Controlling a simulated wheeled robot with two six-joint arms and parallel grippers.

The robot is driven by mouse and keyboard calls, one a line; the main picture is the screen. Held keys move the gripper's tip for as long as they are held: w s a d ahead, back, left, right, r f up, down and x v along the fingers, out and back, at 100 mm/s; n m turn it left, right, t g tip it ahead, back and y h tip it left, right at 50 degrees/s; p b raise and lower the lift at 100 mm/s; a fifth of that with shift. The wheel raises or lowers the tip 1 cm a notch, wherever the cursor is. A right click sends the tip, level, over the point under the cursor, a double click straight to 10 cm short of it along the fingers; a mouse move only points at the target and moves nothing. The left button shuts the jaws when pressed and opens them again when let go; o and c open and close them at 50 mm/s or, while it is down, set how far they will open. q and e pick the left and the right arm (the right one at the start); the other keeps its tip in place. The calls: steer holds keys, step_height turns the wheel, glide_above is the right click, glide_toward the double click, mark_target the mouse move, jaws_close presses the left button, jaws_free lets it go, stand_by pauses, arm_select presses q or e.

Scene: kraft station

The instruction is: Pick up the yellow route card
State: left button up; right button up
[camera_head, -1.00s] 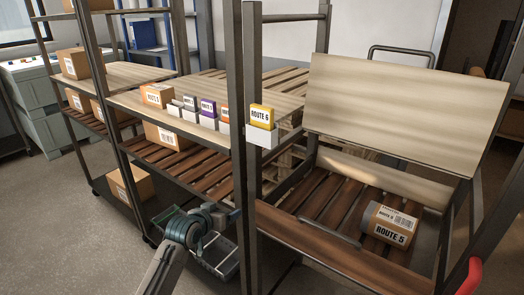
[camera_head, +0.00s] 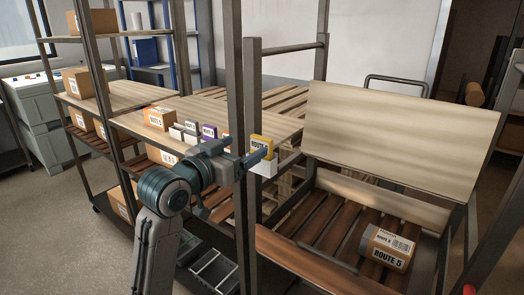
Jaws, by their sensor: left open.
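The yellow route card (camera_head: 262,143), marked ROUTE 6, stands upright in a white holder (camera_head: 265,166) by the shelf's front post. My left gripper (camera_head: 262,156) is raised to the card's height, with its arm coming up from below. Its fingers are open and reach past the post to the card's lower left part, covering some of its face. I cannot tell whether the fingers touch the card. My right gripper is not in view.
Other cards, including a purple one (camera_head: 208,131), stand in holders left of the yellow card. A metal post (camera_head: 237,90) rises close beside my gripper. A ROUTE 5 box (camera_head: 387,248) lies on the slatted cart (camera_head: 320,285) at right.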

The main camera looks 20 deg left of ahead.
mark_target(259, 138)
arm_select(q)
steer(key=p+x, duration=0.2)
steer(key=x, duration=0.3)
steer(key=shift+w+d+p, duration=0.2)
steer(key=shift+w+p, duration=0.1)
steer(key=shift+a+f, duration=0.1)
steer(key=shift+c, duration=1.3)
steer(key=c, duration=0.8)
